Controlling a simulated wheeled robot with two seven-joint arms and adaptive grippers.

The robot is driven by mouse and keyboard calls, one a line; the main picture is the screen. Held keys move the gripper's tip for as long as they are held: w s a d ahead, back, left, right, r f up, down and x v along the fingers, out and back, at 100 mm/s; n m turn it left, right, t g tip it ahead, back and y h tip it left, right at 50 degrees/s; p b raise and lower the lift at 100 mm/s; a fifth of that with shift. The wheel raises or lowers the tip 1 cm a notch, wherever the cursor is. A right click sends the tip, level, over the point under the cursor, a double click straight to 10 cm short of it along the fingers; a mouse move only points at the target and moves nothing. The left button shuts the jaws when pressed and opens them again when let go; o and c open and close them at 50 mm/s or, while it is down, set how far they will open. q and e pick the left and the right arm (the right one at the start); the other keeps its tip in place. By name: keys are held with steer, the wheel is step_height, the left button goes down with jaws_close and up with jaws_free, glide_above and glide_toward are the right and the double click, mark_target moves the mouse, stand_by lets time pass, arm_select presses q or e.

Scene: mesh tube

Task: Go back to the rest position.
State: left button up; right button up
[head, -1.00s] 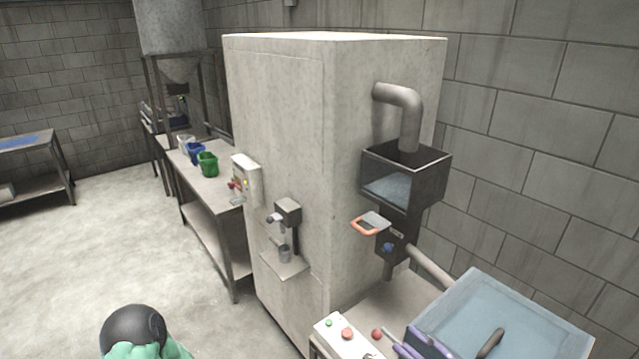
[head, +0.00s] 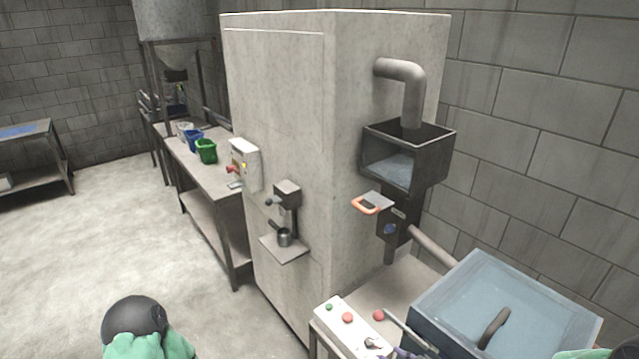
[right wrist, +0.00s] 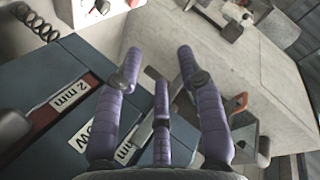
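My right gripper (right wrist: 160,65) shows in the right wrist view with its purple fingers spread and nothing between them. It is over or near a dark blue surface with labels, one reading "2 mm" (right wrist: 70,95). In the head view only a small purple part of it (head: 405,353) shows at the bottom edge, by the button panel and the clear-lidded box. Of my left arm, a black joint and green part (head: 135,322) show at the lower left in the head view. My left gripper is out of view.
A large grey cabinet (head: 275,130) stands in the middle, with a dark hopper (head: 420,160) and an orange handle (head: 366,204). The button panel (head: 340,318) and lidded box (head: 470,300) are close at the lower right. Open floor (head: 80,230) lies at the left.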

steer(key=s+a+f+m+g+h+b, duration=0.1)
steer(key=s+a+f+g+b, duration=0.15)
steer(key=f, duration=0.75)
steer(key=s+a+f+g+b, duration=0.1)
steer(key=s+a+f+g, duration=0.2)
steer(key=f, duration=0.6)
steer(key=s+a+f+g+b, duration=0.2)
steer(key=s+f+g, duration=0.3)
steer(key=s+f, duration=0.6)
steer(key=shift+s+a+m+h, duration=0.4)
steer(key=shift+s+a, duration=0.05)
steer(key=shift+a, duration=0.2)
